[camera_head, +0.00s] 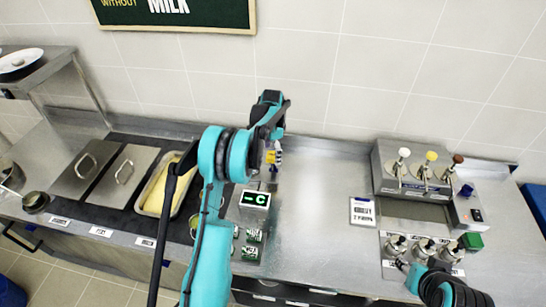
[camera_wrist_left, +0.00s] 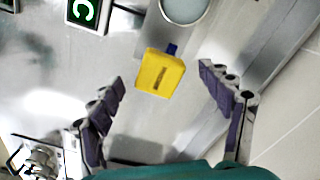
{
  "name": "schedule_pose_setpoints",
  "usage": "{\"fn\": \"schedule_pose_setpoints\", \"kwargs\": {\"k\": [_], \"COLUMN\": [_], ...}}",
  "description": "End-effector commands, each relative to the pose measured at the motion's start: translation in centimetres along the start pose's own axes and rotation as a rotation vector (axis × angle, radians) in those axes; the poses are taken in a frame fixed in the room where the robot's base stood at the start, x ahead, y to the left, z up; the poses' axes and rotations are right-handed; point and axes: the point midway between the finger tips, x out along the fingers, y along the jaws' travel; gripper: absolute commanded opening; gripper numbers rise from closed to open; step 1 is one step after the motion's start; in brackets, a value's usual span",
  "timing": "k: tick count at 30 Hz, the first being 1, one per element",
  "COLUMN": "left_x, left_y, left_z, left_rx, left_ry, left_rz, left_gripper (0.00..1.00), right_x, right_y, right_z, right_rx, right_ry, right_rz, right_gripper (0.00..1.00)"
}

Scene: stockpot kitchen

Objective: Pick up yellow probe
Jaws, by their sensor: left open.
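The yellow probe (camera_wrist_left: 160,73) shows in the left wrist view as a yellow block with a dark slot and a small blue part at its far end. In the head view the yellow probe (camera_head: 270,157) is a small patch just below my left gripper (camera_head: 274,138), partly hidden by the arm. My left gripper (camera_wrist_left: 161,78) is open in the wrist view, with one finger on either side of the probe and a visible gap on both sides.
A display reading -C (camera_head: 256,198) stands on the counter near the probe. Lidded steel pans (camera_head: 118,178) and a yellow-filled pan (camera_head: 158,190) are to the left. A pump dispenser (camera_head: 420,185) stands at the right. The counter (camera_head: 315,215) between is mostly clear.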

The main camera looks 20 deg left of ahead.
Motion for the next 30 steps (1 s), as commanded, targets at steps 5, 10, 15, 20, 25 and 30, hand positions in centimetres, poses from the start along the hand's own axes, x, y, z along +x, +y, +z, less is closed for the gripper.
{"fn": "schedule_pose_setpoints", "kwargs": {"k": [5, 10, 15, 20, 25, 30], "left_x": [2.2, 4.6, 4.9, 4.9, 4.9, 4.9], "left_y": [0.0, 0.1, 0.1, 0.1, 0.1, 0.1], "left_z": [-0.1, -0.1, -0.1, -0.1, -0.1, -0.1], "left_rx": [0.000, -0.001, -0.001, -0.001, -0.001, -0.001], "left_ry": [0.000, 0.001, 0.001, 0.001, 0.001, 0.001], "left_rz": [0.000, -0.001, -0.001, -0.001, -0.001, -0.001], "left_gripper": [0.79, 0.79, 0.79, 0.57, 0.28, 0.27], "right_x": [0.3, 0.6, 0.6, 0.5, 0.5, 0.6], "right_y": [0.0, 0.0, 0.0, 0.0, 0.0, 0.0], "right_z": [0.2, 0.4, 0.4, 0.4, 0.4, 0.4], "right_rx": [0.000, 0.000, 0.000, 0.000, 0.000, 0.000], "right_ry": [0.000, 0.000, 0.000, 0.000, 0.000, 0.000], "right_rz": [0.000, 0.000, 0.000, 0.000, 0.000, 0.000], "right_gripper": [0.40, 0.40, 0.40, 0.40, 0.40, 0.40]}}
